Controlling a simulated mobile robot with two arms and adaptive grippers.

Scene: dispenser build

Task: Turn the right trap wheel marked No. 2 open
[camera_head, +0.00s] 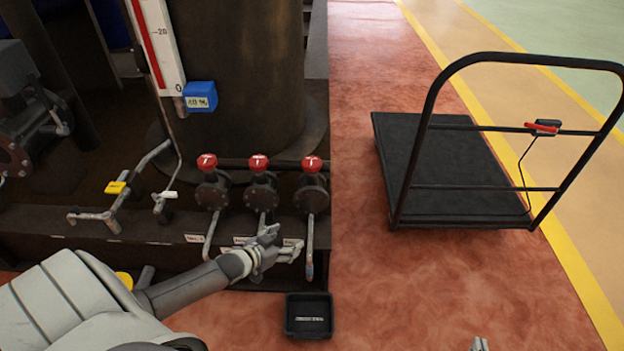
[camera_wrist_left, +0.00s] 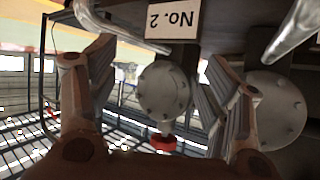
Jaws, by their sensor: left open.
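Three red wheels, the left one (camera_head: 207,162), the middle one (camera_head: 260,163) and the right one (camera_head: 312,164), stand on dark flanged valves in a row. My left gripper (camera_head: 287,242) is open in front of and below the middle and right valves, apart from the wheels. In the left wrist view a plate reading No. 2 (camera_wrist_left: 172,20) shows upside down. A round flange (camera_wrist_left: 164,90) and a red wheel (camera_wrist_left: 163,141) show beyond the open, empty fingers. The plates are too small to read in the head view. Only the tip of my right gripper (camera_head: 480,345) shows.
A small black tray (camera_head: 308,329) lies on the floor below the valves. A black platform cart (camera_head: 450,165) stands to the right. Pipes hang below the valves. The red floor between valves and cart is clear.

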